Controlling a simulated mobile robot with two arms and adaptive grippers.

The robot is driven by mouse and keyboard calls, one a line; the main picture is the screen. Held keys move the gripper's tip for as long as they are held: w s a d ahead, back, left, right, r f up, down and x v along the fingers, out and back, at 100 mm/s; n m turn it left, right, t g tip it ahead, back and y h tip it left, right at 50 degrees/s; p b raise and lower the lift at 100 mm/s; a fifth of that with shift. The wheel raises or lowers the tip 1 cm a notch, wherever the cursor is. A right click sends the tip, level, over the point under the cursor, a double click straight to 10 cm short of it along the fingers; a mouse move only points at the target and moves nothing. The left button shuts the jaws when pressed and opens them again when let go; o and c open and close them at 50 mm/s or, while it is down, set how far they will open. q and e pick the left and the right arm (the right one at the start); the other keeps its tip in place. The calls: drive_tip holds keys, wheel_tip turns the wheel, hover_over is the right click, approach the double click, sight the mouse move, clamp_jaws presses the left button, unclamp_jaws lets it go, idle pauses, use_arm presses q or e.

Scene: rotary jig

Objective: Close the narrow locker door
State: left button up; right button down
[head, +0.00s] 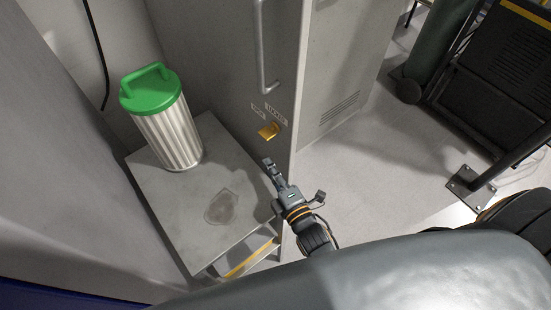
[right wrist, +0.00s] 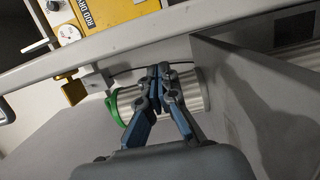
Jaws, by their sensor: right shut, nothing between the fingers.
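A narrow grey door panel (head: 236,75) with a long vertical handle (head: 262,50) and a yellow latch (head: 268,131) stands upright at the middle of the head view. Small labels sit above the latch. I cannot tell how far the door stands from its frame. My right gripper (head: 268,164) is shut and empty, just below the latch near the panel's lower free edge. I cannot tell whether it touches the panel. In the right wrist view its fingertips (right wrist: 160,70) are together, with a grey panel (right wrist: 235,105) to their right. My left gripper is not in view.
A ribbed metal canister (head: 167,135) with a green lid (head: 150,89) stands on a low grey platform (head: 180,215). A vented grey panel (head: 340,110) stands beyond the door edge. Clear floor (head: 390,170) lies to the right. Yellow equipment (right wrist: 110,10) shows in the wrist view.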

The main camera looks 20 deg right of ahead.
drive_tip(key=shift+w+d, duration=0.2)
drive_tip(key=shift+d, duration=0.3)
drive_tip(key=shift+w+d, duration=0.15)
drive_tip(key=shift+d, duration=0.3)
